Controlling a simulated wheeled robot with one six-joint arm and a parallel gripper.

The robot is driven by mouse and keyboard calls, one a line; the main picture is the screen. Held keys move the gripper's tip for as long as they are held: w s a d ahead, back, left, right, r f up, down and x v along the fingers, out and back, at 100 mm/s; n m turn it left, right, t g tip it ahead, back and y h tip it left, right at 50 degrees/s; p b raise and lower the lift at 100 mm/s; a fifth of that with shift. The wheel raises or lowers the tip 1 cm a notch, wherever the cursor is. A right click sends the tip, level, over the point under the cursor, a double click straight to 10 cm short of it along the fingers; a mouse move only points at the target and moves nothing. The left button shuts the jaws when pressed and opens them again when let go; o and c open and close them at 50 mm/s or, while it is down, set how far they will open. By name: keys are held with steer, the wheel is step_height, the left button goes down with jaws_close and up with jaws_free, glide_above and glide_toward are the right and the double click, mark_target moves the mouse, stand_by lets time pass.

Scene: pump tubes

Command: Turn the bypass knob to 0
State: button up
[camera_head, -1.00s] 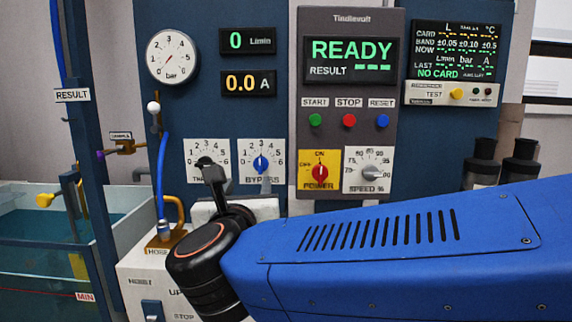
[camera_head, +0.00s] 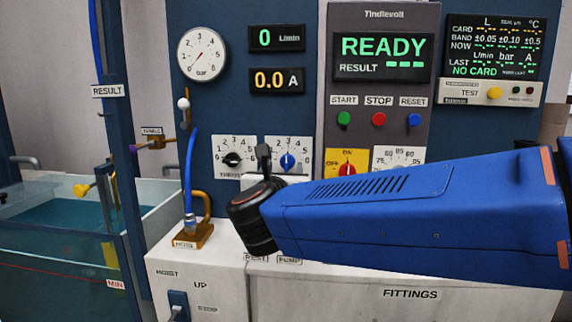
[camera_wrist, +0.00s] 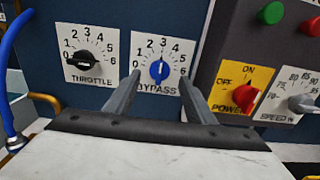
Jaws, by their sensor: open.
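The blue bypass knob (camera_wrist: 159,70) sits on a white dial plate marked 0 to 6, and its white mark points up, near 3. It also shows in the head view (camera_head: 287,161). My gripper (camera_wrist: 160,82) is open and empty, with one finger on each side of the knob in the wrist view. The fingers point at the panel; how far their tips are from the knob I cannot tell. In the head view my gripper (camera_head: 264,157) appears between the throttle and bypass dials, partly covering the bypass plate's left edge.
The black throttle knob (camera_wrist: 83,61) is left of the bypass dial. The red power knob (camera_wrist: 244,97) and grey speed knob (camera_wrist: 305,104) are to the right. A blue hose (camera_head: 190,175) hangs at the left.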

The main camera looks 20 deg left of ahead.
mark_target(286, 162)
steer(key=shift+x, duration=2.7)
steer(key=c, duration=1)
